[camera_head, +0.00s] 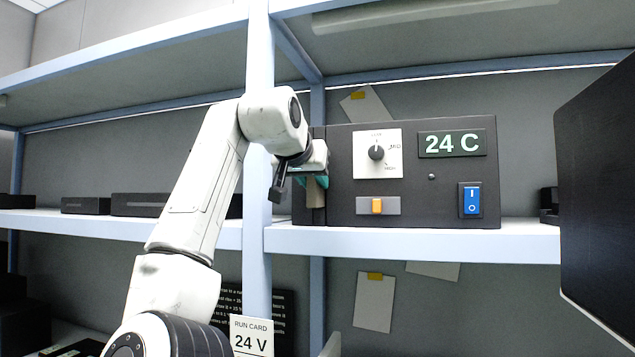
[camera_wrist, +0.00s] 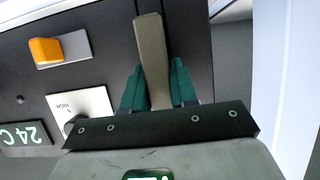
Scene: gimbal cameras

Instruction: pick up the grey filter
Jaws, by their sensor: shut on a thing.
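The grey filter (camera_wrist: 151,48) is a long, flat grey-brown bar in the wrist view. My gripper (camera_wrist: 159,82) has its two green fingers shut on it, one on each side. In the head view, my gripper (camera_head: 312,179) is at the left end of the black device (camera_head: 400,215), and a small part of the filter (camera_head: 314,192) shows below the fingers. The filter lies in front of the device's dark face. I cannot tell whether it still touches the device or sits in a slot there.
The device has a dial (camera_head: 376,153), a 24 C display (camera_head: 452,144), an orange slider (camera_head: 377,206) and a blue switch (camera_head: 471,201). It stands on a shelf (camera_head: 430,242). A blue-grey post (camera_head: 260,60) rises close beside my arm. A large dark panel (camera_head: 600,190) stands at right.

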